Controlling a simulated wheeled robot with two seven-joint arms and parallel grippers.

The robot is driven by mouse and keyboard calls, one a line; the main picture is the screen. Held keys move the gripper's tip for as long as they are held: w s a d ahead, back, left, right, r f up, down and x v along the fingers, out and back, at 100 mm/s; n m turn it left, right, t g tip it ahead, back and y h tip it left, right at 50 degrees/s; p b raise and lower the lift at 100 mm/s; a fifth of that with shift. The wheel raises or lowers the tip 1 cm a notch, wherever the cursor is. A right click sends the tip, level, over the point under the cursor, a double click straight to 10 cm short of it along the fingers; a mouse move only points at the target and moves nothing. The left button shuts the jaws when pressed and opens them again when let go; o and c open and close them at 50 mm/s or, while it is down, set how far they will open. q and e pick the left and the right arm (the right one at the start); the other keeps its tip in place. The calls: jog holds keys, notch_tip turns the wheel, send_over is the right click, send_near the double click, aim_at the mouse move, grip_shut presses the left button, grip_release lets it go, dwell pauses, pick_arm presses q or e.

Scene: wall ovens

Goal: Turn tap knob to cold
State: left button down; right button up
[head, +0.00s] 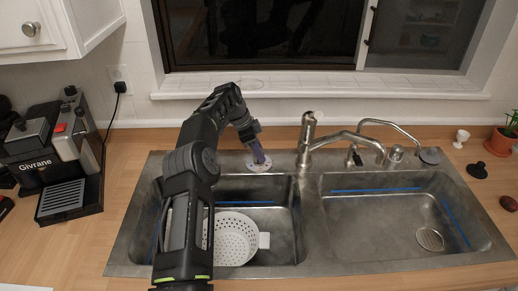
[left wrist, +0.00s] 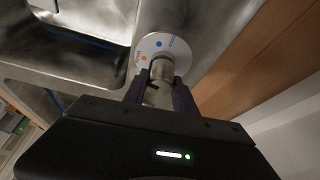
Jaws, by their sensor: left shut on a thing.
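The tap knob (left wrist: 161,68) is a short metal cylinder standing on a round white disc (left wrist: 178,46) with blue and orange dots and small lettering. In the head view the disc (head: 258,167) lies on the sink's back rim, left of the tap. My left gripper (head: 257,153) reaches down to it from above; in the left wrist view the left gripper (left wrist: 160,90) has one finger on each side of the knob and is shut on it. The metal tap (head: 308,140) stands to the right, its spout over the right basin. My right gripper is not in view.
The double sink (head: 312,215) has a white colander (head: 235,238) in its left basin, partly behind my arm. A coffee machine (head: 60,150) stands on the left counter. A window sill (head: 330,83) runs behind. A small side faucet (head: 395,128) and a plant pot (head: 500,143) are on the right.

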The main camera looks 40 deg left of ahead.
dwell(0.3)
pick_arm(q)
jog(key=c, duration=1)
grip_release()
